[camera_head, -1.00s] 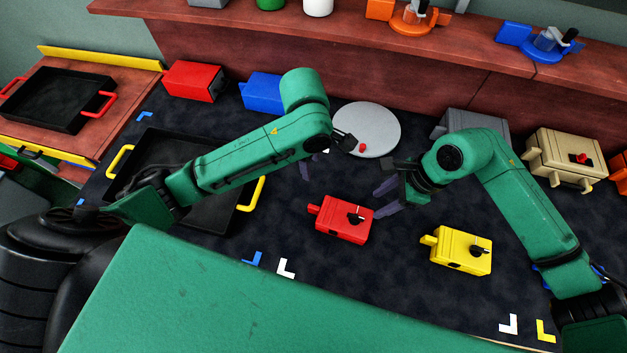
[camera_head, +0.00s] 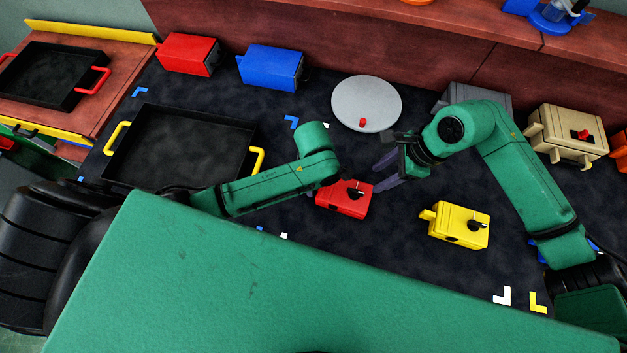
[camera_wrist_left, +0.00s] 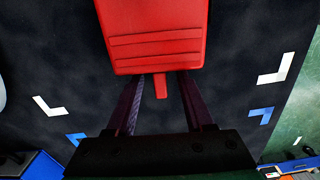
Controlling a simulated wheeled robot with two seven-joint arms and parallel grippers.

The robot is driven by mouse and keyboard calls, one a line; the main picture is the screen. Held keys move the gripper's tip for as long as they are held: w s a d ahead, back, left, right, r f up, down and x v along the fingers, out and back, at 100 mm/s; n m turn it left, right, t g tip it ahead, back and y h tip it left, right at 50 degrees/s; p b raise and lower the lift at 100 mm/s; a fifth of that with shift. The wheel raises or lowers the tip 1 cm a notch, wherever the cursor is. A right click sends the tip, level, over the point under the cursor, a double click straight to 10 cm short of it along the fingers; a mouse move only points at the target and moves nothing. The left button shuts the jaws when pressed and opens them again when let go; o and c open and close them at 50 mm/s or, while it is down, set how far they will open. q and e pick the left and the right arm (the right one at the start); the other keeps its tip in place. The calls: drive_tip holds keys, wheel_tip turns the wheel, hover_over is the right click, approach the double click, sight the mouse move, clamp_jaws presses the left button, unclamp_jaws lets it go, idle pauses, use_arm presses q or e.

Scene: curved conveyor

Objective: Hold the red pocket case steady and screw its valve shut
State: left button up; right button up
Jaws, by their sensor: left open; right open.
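The red pocket case (camera_head: 342,203) lies on the dark mat, with a dark valve knob (camera_head: 355,191) on top. My left forearm covers its left end in the head view. In the left wrist view the case (camera_wrist_left: 155,35) is straight ahead, its small red tab (camera_wrist_left: 161,86) between the fingertips of my left gripper (camera_wrist_left: 161,98). That gripper is open; I see no grip on the case. It is hidden in the head view. My right gripper (camera_head: 380,172) is open, just to the upper right of the case, its fingers pointing left. I cannot tell whether it touches.
A yellow case (camera_head: 455,225) lies to the right of the red one. A round grey plate (camera_head: 375,95) with a red knob is behind. A black tray (camera_head: 180,145) with yellow handles is at left. Blue (camera_head: 270,67), red (camera_head: 187,54) and beige (camera_head: 567,133) boxes line the back.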

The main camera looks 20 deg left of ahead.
use_arm(q)
drive_tip(key=shift+f, duration=0.1)
clamp_jaws()
idle(2.5)
